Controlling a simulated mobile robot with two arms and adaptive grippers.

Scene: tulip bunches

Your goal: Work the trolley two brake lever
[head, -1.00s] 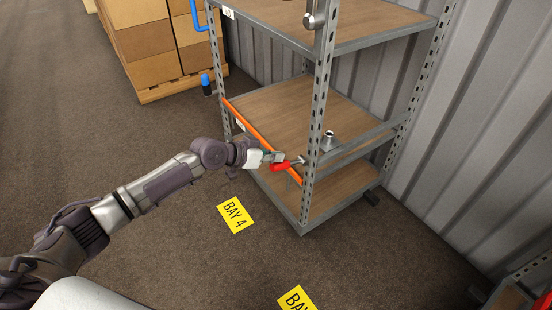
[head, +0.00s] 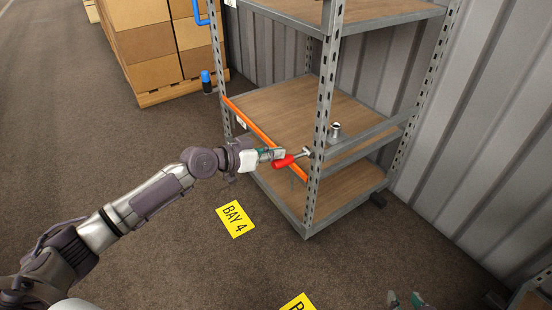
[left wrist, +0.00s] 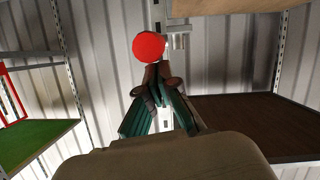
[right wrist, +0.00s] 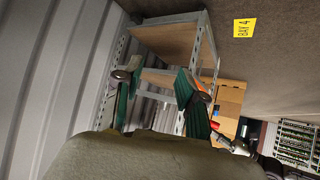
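The brake lever (head: 285,161) has a red grip on a metal arm and sits at the near corner post of the shelved trolley (head: 324,110), beside its orange bar (head: 262,134). The grip points left, toward my left gripper (head: 278,154). In the left wrist view the red grip (left wrist: 148,47) shows end-on, just above the fingertips (left wrist: 158,76). Those fingers look shut together and are at the grip, not around it; contact cannot be told. My right gripper (right wrist: 164,86) is open and empty, with its tips at the head view's bottom edge (head: 405,300).
A small metal cup-like part (head: 335,130) stands on the trolley's middle shelf. Stacked boxes (head: 150,45) on a pallet and a blue-capped bottle (head: 206,81) are behind left. A yellow BAY 4 marker (head: 235,219) lies on open floor. A corrugated wall (head: 480,130) stands right.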

